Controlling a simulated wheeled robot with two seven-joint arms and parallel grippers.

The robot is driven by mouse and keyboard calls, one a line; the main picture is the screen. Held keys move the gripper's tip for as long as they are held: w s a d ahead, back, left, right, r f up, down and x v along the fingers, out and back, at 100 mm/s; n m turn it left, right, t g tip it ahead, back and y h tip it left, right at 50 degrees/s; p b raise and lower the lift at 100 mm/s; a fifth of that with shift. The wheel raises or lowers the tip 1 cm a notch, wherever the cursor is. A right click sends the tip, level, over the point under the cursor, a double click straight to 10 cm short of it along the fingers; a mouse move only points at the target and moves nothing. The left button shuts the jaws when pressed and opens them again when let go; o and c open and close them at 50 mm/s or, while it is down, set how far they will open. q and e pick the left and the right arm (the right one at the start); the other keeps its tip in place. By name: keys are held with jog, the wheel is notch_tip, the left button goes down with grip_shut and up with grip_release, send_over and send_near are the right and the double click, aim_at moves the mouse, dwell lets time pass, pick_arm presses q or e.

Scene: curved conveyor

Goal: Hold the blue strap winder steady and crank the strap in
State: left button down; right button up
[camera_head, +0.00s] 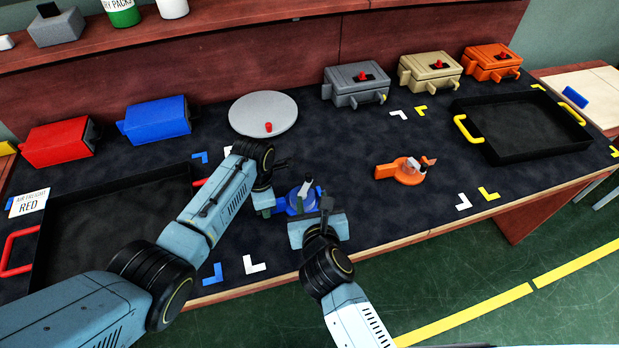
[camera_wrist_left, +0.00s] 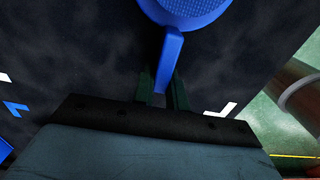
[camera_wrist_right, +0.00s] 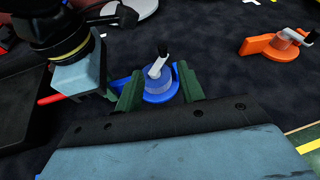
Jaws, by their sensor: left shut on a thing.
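The blue strap winder (camera_head: 298,199) lies on the dark mat, with a light crank arm and dark knob on top. In the left wrist view its flat blue handle (camera_wrist_left: 171,62) is between the fingers of my left gripper (camera_wrist_left: 163,90), which is shut on it. My right gripper (camera_wrist_right: 158,92) is above and in front of the winder, its fingers apart. In the right wrist view the winder (camera_wrist_right: 160,85) and its crank (camera_wrist_right: 157,66) show between and beyond these fingers; I see no contact with the crank.
An orange winder (camera_head: 405,170) lies to the right. A black tray with yellow handles (camera_head: 523,138) is at right, another black tray (camera_head: 115,225) at left, partly behind my left arm. A grey turntable (camera_head: 263,113) and several coloured boxes stand at the back. Mat between the winders is clear.

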aim_at(309, 178)
jog(key=shift+m, duration=0.5)
jog(key=x, duration=1.1)
jog(key=shift+w+d+f, duration=0.1)
jog(key=shift+d+f, duration=0.1)
jog(key=shift+f, duration=0.25)
grip_shut()
